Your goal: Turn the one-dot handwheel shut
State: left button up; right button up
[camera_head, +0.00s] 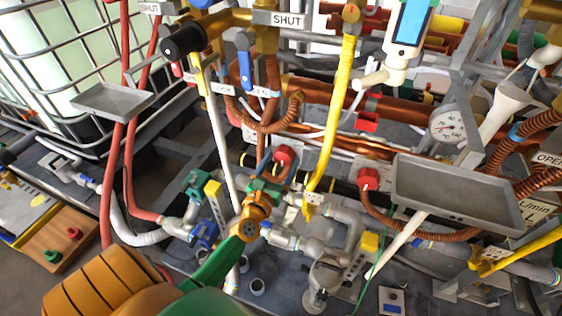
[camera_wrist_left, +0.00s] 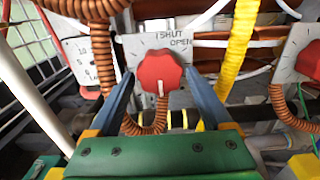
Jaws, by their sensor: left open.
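A red lobed handwheel (camera_wrist_left: 160,68) sits in front of a pale plate marked SHUT and OPEN in the left wrist view. A white line on the wheel points down. The dots on the plate are too small to tell. The same wheel shows in the head view (camera_head: 284,154), partly hidden by my gripper. My left gripper (camera_head: 271,172) is open, with its two blue-grey fingers on either side of the wheel. I cannot tell whether they touch it. A second red handwheel (camera_head: 368,178) stands to the right, also at the right edge of the wrist view (camera_wrist_left: 308,58).
A yellow hose (camera_head: 335,110) hangs just right of the wheel, and a brown corrugated hose (camera_head: 290,112) loops above it. A white pipe (camera_head: 218,135) runs close on the left. A grey tray (camera_head: 455,195) and a gauge (camera_head: 447,124) stand at right.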

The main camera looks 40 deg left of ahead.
jog(key=shift+w, duration=0.1)
pick_arm(q)
jog(key=c, duration=1.1)
pick_arm(e)
jog(key=shift+a, duration=0.3)
